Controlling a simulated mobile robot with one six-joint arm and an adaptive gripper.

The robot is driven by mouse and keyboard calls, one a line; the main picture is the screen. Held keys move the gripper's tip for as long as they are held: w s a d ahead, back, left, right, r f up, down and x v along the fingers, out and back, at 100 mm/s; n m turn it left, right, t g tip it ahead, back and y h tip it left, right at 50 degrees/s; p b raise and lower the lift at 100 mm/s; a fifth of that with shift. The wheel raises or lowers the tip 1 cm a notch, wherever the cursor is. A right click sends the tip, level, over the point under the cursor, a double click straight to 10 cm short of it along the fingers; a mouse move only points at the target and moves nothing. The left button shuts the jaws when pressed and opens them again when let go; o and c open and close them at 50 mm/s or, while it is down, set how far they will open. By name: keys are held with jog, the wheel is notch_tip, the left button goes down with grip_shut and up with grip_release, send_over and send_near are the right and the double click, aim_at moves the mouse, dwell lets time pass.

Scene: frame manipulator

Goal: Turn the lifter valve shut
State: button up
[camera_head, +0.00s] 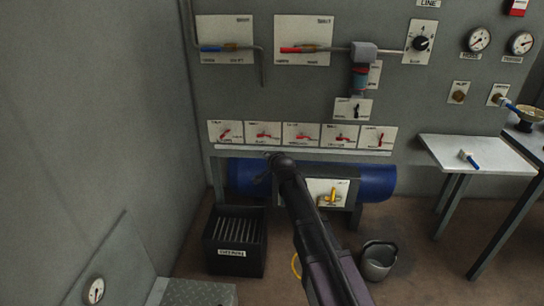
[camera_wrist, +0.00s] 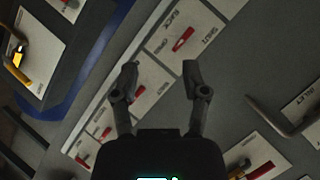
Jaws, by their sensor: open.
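Several small white panels with red levers run in a row along the grey wall, the leftmost lever (camera_head: 224,134) among them. Their labels are too blurred for me to tell which is the lifter valve. My gripper (camera_head: 268,163) is in front of the wall below the left part of this row. In the wrist view my gripper (camera_wrist: 160,75) is open and empty, its two fingers apart. I see no contact with any lever.
A ledge (camera_head: 310,150) runs under the lever row. Below it are a blue tank (camera_head: 380,182) and a yellow valve handle (camera_head: 332,196). A black crate (camera_head: 235,262) and a grey bucket (camera_head: 378,262) stand on the floor. A hooked pipe (camera_head: 262,70) hangs above the row.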

jog(key=shift+s+d+r, duration=0.1)
jog(key=shift+s+d, duration=0.2)
jog(key=shift+d, duration=0.05)
jog(key=shift+d, duration=0.1)
jog(key=s+d+f+n+g+h, duration=0.1)
jog(key=s+d+f+n+g, duration=0.1)
jog(key=s+d, duration=0.6)
jog(key=s+d+f+n+g+h, duration=0.2)
jog(key=s+d+f+g, duration=0.2)
jog(key=s, duration=1)
jog(key=s+d+f+n+g+h, duration=0.1)
jog(key=s+d+f+g, duration=0.3)
jog(key=s+d, duration=0.7)
jog(key=shift+d+n+g, duration=0.55)
jog(key=shift+n+g, duration=0.35)
jog(key=shift+g, duration=0.1)
jog(key=shift+s, duration=0.15)
